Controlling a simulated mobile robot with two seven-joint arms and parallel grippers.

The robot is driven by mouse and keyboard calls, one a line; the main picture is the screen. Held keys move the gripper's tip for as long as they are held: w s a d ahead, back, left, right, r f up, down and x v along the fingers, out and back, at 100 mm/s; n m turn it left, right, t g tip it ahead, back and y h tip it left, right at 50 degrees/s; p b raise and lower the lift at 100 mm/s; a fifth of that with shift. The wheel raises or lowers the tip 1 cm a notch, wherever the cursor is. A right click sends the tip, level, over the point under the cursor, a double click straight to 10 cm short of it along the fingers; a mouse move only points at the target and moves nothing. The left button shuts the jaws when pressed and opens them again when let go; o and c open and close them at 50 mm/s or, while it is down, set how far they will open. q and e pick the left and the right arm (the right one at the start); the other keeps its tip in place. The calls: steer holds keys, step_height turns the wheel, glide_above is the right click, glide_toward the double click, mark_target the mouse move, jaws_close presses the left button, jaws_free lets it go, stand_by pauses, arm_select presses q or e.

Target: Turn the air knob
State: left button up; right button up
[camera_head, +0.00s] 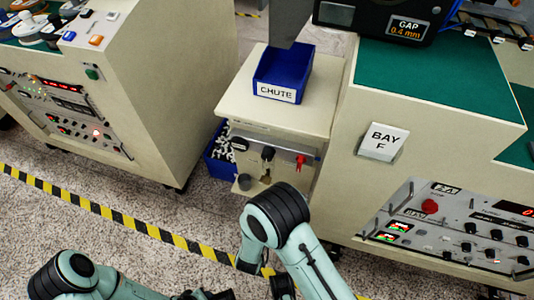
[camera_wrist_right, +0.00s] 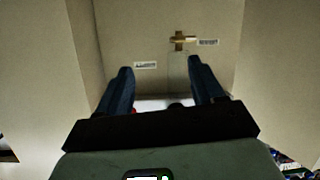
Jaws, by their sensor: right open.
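In the right wrist view, a brass, cross-shaped handle or knob (camera_wrist_right: 180,40) sits on a beige panel beside a small label. The label is too blurred to read, so I cannot tell whether this is the air knob. My right gripper (camera_wrist_right: 159,68) is open, with its two dark fingers apart and nothing visible between them. The brass piece shows beyond the fingertips, nearer the right finger. In the head view, the chute cabinet front carries a black knob (camera_head: 268,153) and a red handle (camera_head: 301,160); their labels are unreadable. My left gripper is not clearly in view.
A blue chute bin (camera_head: 282,84) stands on the cabinet top (camera_head: 236,104). A second blue bin (camera_head: 214,166) with white parts is beside the cabinet. The Bay F console (camera_head: 345,190) stands close on the right, another console (camera_head: 150,90) on the left. Striped tape (camera_head: 120,223) crosses the floor.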

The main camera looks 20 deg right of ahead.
mark_target(266, 158)
steer(key=a+r+t+h, duration=0.3)
steer(key=a+r, duration=0.2)
steer(key=r, duration=0.6)
steer(key=b+x, duration=0.1)
steer(key=x, duration=1)
steer(key=shift+w+d+b, duration=0.25)
steer(key=shift+d+b, duration=0.05)
steer(key=shift+d, duration=0.05)
steer(key=shift+w+d, duration=0.25)
steer(key=shift+w, duration=0.1)
arm_select(q)
steer(key=shift+t+y, duration=0.3)
steer(key=shift+t, duration=0.3)
steer(key=w, duration=0.4)
steer(key=shift+a+f, duration=0.15)
steer(key=shift+a, duration=0.2)
arm_select(e)
steer(key=c, duration=1.1)
